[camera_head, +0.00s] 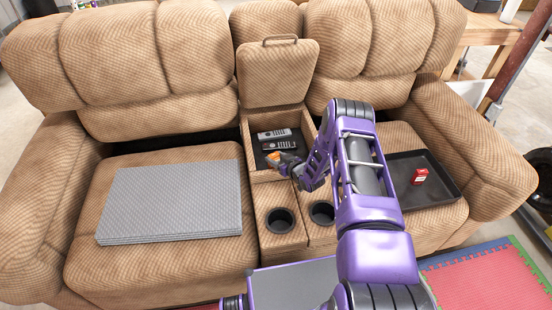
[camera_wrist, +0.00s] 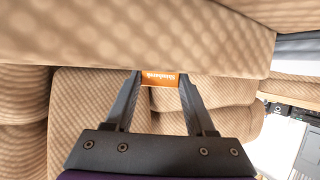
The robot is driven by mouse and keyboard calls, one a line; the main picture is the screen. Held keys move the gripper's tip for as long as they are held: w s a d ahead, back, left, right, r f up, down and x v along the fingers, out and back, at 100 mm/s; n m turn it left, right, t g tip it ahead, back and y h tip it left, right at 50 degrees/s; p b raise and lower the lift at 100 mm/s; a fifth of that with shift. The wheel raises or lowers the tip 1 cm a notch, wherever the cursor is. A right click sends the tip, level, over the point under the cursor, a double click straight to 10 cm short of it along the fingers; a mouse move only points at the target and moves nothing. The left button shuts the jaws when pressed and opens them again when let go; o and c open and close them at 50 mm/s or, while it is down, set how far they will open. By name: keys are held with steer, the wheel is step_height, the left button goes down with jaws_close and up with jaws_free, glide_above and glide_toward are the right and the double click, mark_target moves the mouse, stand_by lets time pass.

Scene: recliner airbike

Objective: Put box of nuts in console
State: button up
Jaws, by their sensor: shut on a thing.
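My gripper (camera_head: 281,161) is shut on a small orange box (camera_wrist: 159,79), which I take to be the box of nuts. In the wrist view the box sits between both fingertips, with pale lettering on its face. In the head view the orange box (camera_head: 273,157) shows at the gripper's tip, over the front part of the open console (camera_head: 252,143). Whether it touches the console floor cannot be told. The console lid (camera_head: 278,78) stands raised at the back. My arm hides part of the console's right side.
Two remotes, one grey (camera_head: 274,134) and one black (camera_head: 279,146), lie in the console. Two cup holders (camera_head: 280,220) are in front of it. A grey folded pad (camera_head: 172,200) lies on the left seat. A dark tray (camera_head: 440,187) with a red box (camera_head: 420,176) rests on the right seat.

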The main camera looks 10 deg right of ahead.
steer(key=shift+f, duration=0.15)
steer(key=shift+f, duration=0.45)
steer(key=o, duration=1.3)
steer(key=shift+o, duration=0.2)
steer(key=shift+r, duration=0.55)
steer(key=p+v, duration=0.2)
steer(key=v, duration=1)
steer(key=shift+d+r, duration=0.1)
